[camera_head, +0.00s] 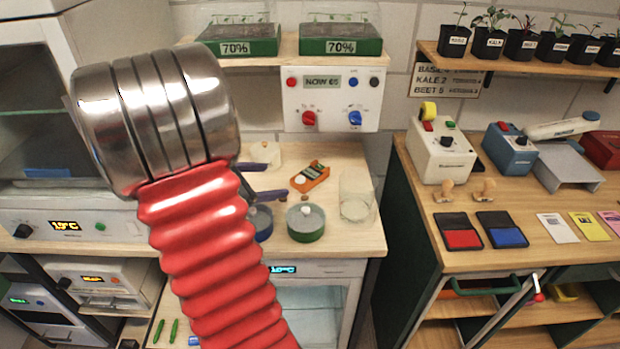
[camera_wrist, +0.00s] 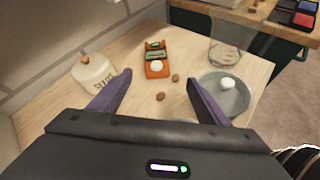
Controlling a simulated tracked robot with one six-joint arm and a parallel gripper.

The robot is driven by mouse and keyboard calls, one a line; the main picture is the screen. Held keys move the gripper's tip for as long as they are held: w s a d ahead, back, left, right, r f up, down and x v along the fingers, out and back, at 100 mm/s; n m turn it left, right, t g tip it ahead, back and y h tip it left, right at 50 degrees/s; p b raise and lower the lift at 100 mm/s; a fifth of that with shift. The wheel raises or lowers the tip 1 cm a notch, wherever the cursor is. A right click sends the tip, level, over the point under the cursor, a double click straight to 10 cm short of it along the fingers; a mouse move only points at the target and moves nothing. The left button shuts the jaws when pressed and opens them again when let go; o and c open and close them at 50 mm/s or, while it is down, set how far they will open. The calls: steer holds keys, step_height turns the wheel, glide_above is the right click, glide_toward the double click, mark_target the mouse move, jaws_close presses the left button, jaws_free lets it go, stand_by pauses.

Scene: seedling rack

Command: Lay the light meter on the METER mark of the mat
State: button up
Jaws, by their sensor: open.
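In the head view my gripper (camera_head: 267,180) is partly hidden behind my arm. I cannot make out the mat or its METER mark in either view.
A white labelled container (camera_wrist: 93,72) stands left in the wrist view. Small brown pellets (camera_wrist: 160,96) lie near the meter. Another bench (camera_head: 480,200) stands right, across a gap.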

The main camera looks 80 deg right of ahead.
steer(key=w+a+r+m+t, duration=0.1)
steer(key=a, duration=0.2)
steer(key=w+a+r+m+y, duration=0.1)
steer(key=w+a, duration=0.1)
steer(key=a, duration=0.2)
steer(key=w+a+r+m+t, duration=0.1)
steer(key=w+a, duration=0.1)
steer(key=a, duration=0.2)
steer(key=shift+w+r+t+y, duration=0.2)
steer(key=shift+r+t+y, duration=0.1)
steer(key=shift+r, duration=0.05)
steer(key=w+a+r+m+t+y, duration=0.1)
steer(key=a+r+t+y, duration=0.1)
steer(key=a, duration=1)
steer(key=w+a+r+m+t+y, duration=0.2)
steer(key=a+t+y, duration=0.2)
steer(key=a, duration=0.9)
steer(key=w+a+r+m+t+y, duration=0.1)
steer(key=a+r+m+t+y, duration=0.1)
steer(key=a, duration=1.1)
steer(key=shift+w+a+r+t+y, duration=0.2)
steer(key=shift+r+t+y, duration=0.25)
steer(key=shift+t, duration=0.25)
steer(key=shift+c, duration=0.3)
